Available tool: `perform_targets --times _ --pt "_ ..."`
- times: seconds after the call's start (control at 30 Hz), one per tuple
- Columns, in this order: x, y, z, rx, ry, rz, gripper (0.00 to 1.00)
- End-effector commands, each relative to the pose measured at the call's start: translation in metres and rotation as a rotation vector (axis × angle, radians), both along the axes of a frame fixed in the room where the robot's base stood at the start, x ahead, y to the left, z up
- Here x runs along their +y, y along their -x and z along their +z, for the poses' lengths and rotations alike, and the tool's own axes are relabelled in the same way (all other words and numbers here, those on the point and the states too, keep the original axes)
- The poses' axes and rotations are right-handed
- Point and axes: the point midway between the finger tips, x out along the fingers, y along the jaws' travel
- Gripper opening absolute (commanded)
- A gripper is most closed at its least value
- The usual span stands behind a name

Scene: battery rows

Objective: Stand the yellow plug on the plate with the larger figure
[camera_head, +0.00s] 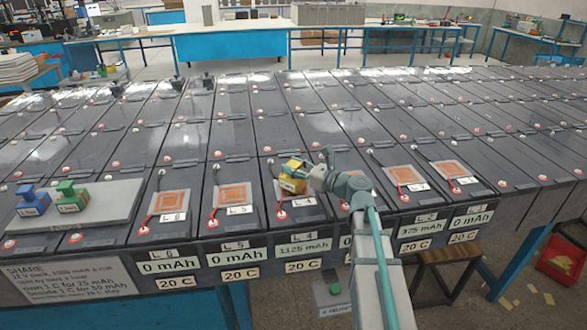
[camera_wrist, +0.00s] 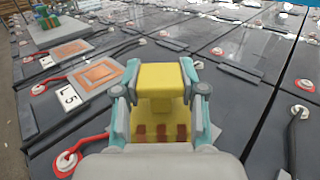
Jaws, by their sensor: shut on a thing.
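The yellow plug (camera_head: 293,177) is held between the fingers of my gripper (camera_head: 306,172). In the wrist view the yellow plug (camera_wrist: 160,78) looks upright between the two fingers of my gripper (camera_wrist: 160,95). In the head view it is over the L4 plate (camera_head: 284,191), which it and my gripper largely hide; I cannot tell whether it touches. The sign below L4 (camera_head: 303,247) reads 1125 mAh. The sign below L2 (camera_head: 421,228) reads 375 mAh. The L6, L5 and L1 signs read 0 mAh; my arm hides most of L3's.
A blue plug (camera_head: 33,201) and a green plug (camera_head: 72,196) stand on a grey board (camera_head: 110,212) at the left. The L5 plate (camera_head: 233,197) and L6 plate (camera_head: 170,202) are bare. Red leads run beside the plates. A stool (camera_head: 450,254) stands in front.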

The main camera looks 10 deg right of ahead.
Motion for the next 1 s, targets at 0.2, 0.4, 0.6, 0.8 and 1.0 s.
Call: perform_targets --times 0.2,0.4,0.6,0.8,1.0 --pt "-0.0001 0.0004 -0.0078 -0.001 -0.001 0.0 0.0" --pt "-0.0001 0.0004 -0.0091 -0.001 -0.001 0.0 0.0" --pt "-0.0001 0.0004 -0.0112 -0.001 -0.001 0.0 0.59" --pt "-0.0001 0.0004 -0.011 -0.001 -0.001 0.0 0.66" --pt "-0.0001 0.0004 -0.0086 -0.001 -0.001 0.0 0.66"
